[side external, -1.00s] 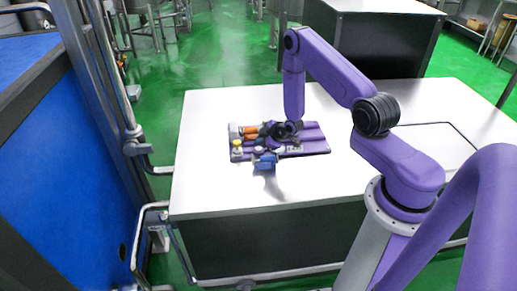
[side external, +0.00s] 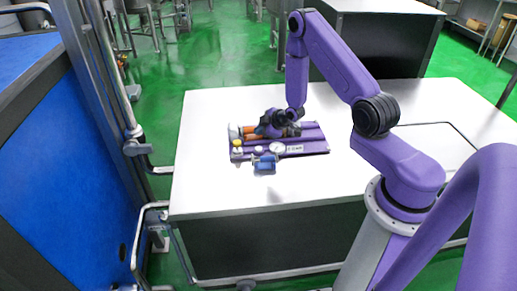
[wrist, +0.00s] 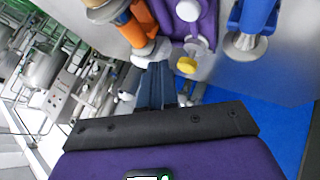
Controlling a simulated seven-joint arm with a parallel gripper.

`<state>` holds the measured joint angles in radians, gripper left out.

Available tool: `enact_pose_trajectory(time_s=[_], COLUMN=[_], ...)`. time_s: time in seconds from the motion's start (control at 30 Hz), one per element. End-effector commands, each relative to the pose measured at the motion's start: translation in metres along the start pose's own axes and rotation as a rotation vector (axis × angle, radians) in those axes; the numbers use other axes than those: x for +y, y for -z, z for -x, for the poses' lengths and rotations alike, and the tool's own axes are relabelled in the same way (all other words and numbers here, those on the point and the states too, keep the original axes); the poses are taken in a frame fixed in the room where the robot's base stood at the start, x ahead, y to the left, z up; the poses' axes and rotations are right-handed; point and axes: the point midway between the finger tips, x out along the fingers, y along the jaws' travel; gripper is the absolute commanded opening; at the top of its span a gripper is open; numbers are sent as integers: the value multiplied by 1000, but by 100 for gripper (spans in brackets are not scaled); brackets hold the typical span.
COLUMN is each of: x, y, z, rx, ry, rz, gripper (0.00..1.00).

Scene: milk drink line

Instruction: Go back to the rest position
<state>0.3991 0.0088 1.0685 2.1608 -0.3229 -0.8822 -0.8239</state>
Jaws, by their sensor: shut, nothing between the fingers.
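My gripper (side external: 266,131) is at the end of my purple arm, over the back left part of the purple board in the side view. In the wrist view its dark blue-grey fingers (wrist: 156,86) are together and empty. A blue fitting (side external: 264,164) lies on the white table just in front of the board; it also shows at the top right of the wrist view (wrist: 257,16), apart from the fingers.
The purple board (side external: 318,146) carries orange cylinders (wrist: 138,24), a round white part (side external: 277,149) and a yellow-capped part (wrist: 187,65). The white table (side external: 225,195) is clear in front and behind. A blue-panelled structure (side external: 60,150) stands at the left.

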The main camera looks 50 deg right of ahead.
Motion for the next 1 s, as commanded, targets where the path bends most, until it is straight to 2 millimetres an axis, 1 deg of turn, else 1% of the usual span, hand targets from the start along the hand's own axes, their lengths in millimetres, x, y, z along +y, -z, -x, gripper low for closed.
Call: enact_pose_trajectory(time_s=[0.37,0.47,0.57,0.67,0.73,0.87,0.9,1.0], x=[0,-1,-4,-13,-22,-41,-48,-65], y=[0,6,24,51,71,104,114,134], z=[0,1,6,16,26,50,58,82], rx=[0,0,0,-9,-18,-42,-50,-71], ry=[0,11,43,98,140,214,236,287], rz=[0,5,18,34,46,66,71,87], gripper=[0,0,0,0,0,0,0,0])
